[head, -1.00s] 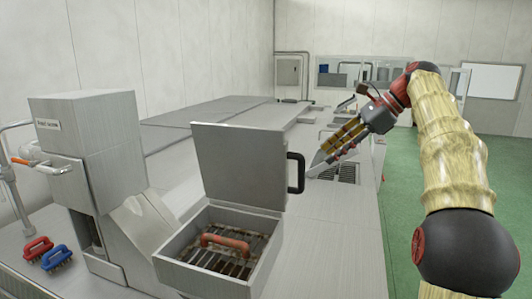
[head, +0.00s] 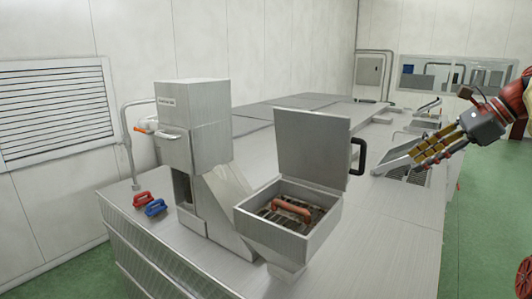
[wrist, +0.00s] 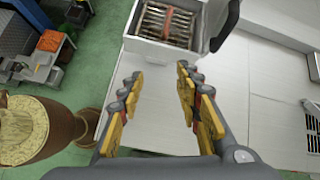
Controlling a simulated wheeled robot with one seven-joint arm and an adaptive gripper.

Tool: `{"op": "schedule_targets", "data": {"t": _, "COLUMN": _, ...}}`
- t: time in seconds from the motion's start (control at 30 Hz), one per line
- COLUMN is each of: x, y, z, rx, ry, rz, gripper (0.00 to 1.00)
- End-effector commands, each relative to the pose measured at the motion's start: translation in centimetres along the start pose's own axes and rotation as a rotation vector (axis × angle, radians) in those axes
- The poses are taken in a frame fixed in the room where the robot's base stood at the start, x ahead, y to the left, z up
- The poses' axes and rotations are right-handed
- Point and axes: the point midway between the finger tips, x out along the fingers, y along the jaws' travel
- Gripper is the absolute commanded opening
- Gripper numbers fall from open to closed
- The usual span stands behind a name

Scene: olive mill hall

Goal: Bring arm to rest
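My gripper (head: 432,157) is at the right of the head view, raised beside the open lid of the steel hopper box. In the wrist view my gripper (wrist: 158,88) has its two yellow-padded fingers spread apart with nothing between them, above the bare steel worktop (wrist: 160,105). The hopper box (head: 285,228) has its lid (head: 312,150) standing up, with a black handle (head: 358,157) on the lid's right side. A grate with a red-brown handle (head: 291,207) lies inside the box; the handle also shows in the wrist view (wrist: 168,23).
A red brush (head: 143,198) and a blue brush (head: 155,207) lie at the worktop's left end, near a tap (head: 130,150). A tall steel housing (head: 192,120) adjoins the hopper.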

Motion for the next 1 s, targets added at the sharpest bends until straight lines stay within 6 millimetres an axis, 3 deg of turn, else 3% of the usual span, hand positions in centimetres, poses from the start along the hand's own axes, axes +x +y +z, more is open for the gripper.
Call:
{"op": "schedule_targets", "data": {"t": 0.23, "x": -0.1, "y": -1.3, "z": -0.4, "rx": -0.139, "ry": 0.019, "rz": -0.05, "gripper": 0.34}}
{"op": "schedule_targets", "data": {"t": 0.37, "x": 0.4, "y": -2.3, "z": -1.7, "rx": -0.219, "ry": 0.048, "rz": -0.076, "gripper": 0.34}}
{"op": "schedule_targets", "data": {"t": 0.67, "x": 4.0, "y": -3.3, "z": -8.6, "rx": -0.402, "ry": 0.166, "rz": -0.078, "gripper": 0.34}}
{"op": "schedule_targets", "data": {"t": 0.87, "x": 8.4, "y": -0.1, "z": -13.4, "rx": -0.603, "ry": 0.29, "rz": -0.026, "gripper": 0.34}}
{"op": "schedule_targets", "data": {"t": 1.0, "x": 13.3, "y": 5.0, "z": -16.8, "rx": -0.815, "ry": 0.393, "rz": 0.057, "gripper": 0.34}}
